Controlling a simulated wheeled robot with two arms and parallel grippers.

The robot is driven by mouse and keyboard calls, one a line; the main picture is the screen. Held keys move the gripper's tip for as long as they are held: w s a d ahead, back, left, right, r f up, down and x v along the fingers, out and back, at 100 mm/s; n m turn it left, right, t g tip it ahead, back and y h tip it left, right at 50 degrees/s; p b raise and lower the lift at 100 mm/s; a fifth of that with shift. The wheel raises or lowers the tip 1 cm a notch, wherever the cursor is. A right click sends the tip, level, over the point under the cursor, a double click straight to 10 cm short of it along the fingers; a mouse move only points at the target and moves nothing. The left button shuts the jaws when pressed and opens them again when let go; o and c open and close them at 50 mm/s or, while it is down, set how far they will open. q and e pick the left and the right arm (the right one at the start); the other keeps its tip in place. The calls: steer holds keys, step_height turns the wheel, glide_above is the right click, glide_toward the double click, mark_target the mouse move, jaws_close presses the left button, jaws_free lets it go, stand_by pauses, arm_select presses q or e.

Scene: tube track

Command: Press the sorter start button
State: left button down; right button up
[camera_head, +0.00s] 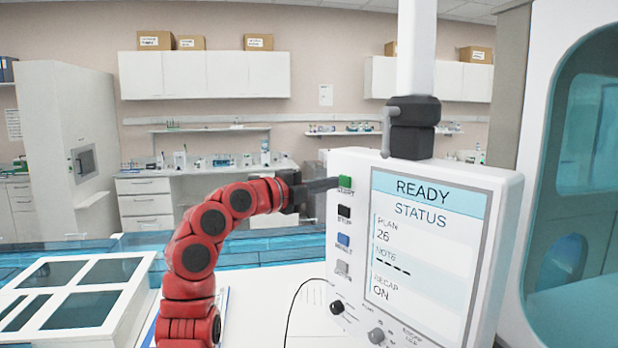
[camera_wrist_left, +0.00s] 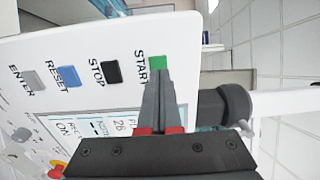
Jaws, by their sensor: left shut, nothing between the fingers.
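The green START button (camera_head: 345,182) is at the top of the button column on the white sorter panel (camera_head: 508,190). In the left wrist view the START button (camera_wrist_left: 158,63) lies just past my fingertips. My left gripper (camera_head: 334,184) is shut and empty, its tips at or very near the green button. I cannot tell whether they touch it. The panel screen (camera_head: 425,240) reads READY, STATUS. My right gripper is not in view.
Below START are the black STOP button (camera_head: 344,212), blue RESET button (camera_head: 343,240) and grey ENTER button (camera_head: 342,268). Knobs (camera_head: 337,307) sit lower on the panel. A white compartmented tray (camera_head: 137,262) stands at left. A dark cable (camera_head: 290,310) lies before the panel.

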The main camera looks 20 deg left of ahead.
arm_select(q)
steer(key=shift+x, duration=0.75)
steer(key=shift+f, duration=0.1)
